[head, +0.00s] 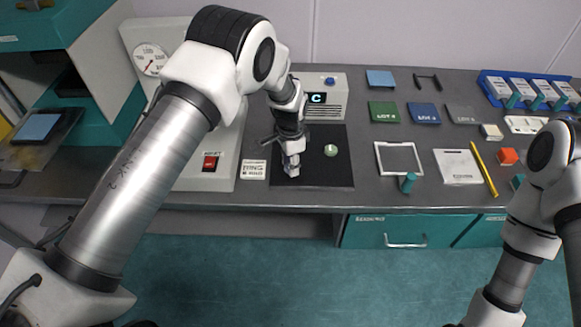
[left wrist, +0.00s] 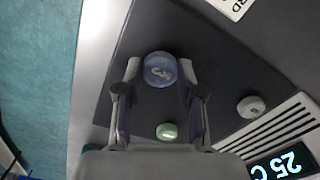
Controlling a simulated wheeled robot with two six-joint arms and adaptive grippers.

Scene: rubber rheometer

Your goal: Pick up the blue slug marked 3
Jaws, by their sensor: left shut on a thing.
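The blue slug (left wrist: 160,69) with a pale 3 on its top sits between the fingertips of my left gripper (left wrist: 160,72) in the left wrist view. The gripper is shut on it, one finger on each side. In the head view my left gripper (head: 290,172) is low over the dark mat (head: 340,176), and I cannot make out the blue slug there. I cannot tell whether the slug still touches the mat. My right arm shows at the right of the head view, but its gripper is out of view.
A green slug (head: 330,150) lies on the mat right of my left gripper. A white slug (left wrist: 251,106) shows in the left wrist view near the box with the display (head: 318,98). Coloured sheets, a white frame (head: 399,158) and a yellow pencil (head: 484,168) lie further right.

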